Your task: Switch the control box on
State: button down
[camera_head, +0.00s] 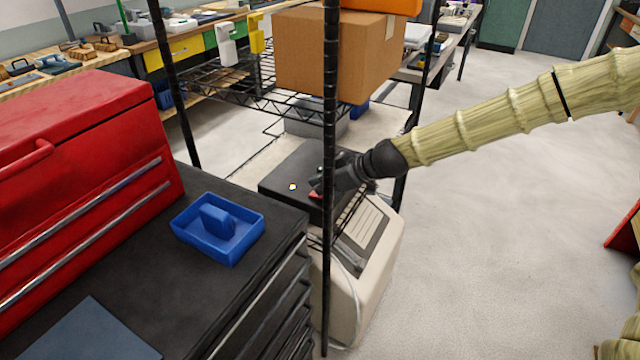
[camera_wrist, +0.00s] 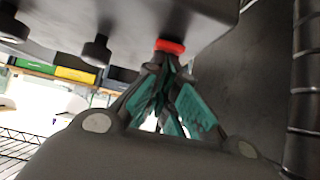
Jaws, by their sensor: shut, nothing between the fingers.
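The control box (camera_head: 285,172) is a dark, flat-topped box on the rack, partly hidden by a black post and my gripper. A small pale yellow spot (camera_head: 292,187) shows on it. A red button (camera_head: 315,195) shows beside my gripper (camera_head: 318,184). In the wrist view the box (camera_wrist: 125,22) fills the top, with dark knobs (camera_wrist: 96,50) and the red button (camera_wrist: 170,46). My gripper (camera_wrist: 168,66) is shut and empty, its tips right at the button. I cannot tell whether they touch or press it.
A black rack post (camera_head: 330,120) stands close in front of my gripper. A cardboard box (camera_head: 335,55) sits on the wire shelf above. A beige machine (camera_head: 375,275) is below. A blue tray (camera_head: 190,240) and red toolbox (camera_head: 80,150) are left.

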jog(key=r+p, duration=0.1)
jog(key=r, duration=0.1)
jog(key=r+p, duration=0.1)
jog(key=r, duration=0.1)
jog(key=shift+w+a, duration=0.15)
jog(key=shift+a, duration=0.05)
jog(key=s+d+r, duration=0.3)
jog(key=d+r, duration=0.2)
jog(key=r, duration=0.3)
jog(key=shift+s, duration=0.15)
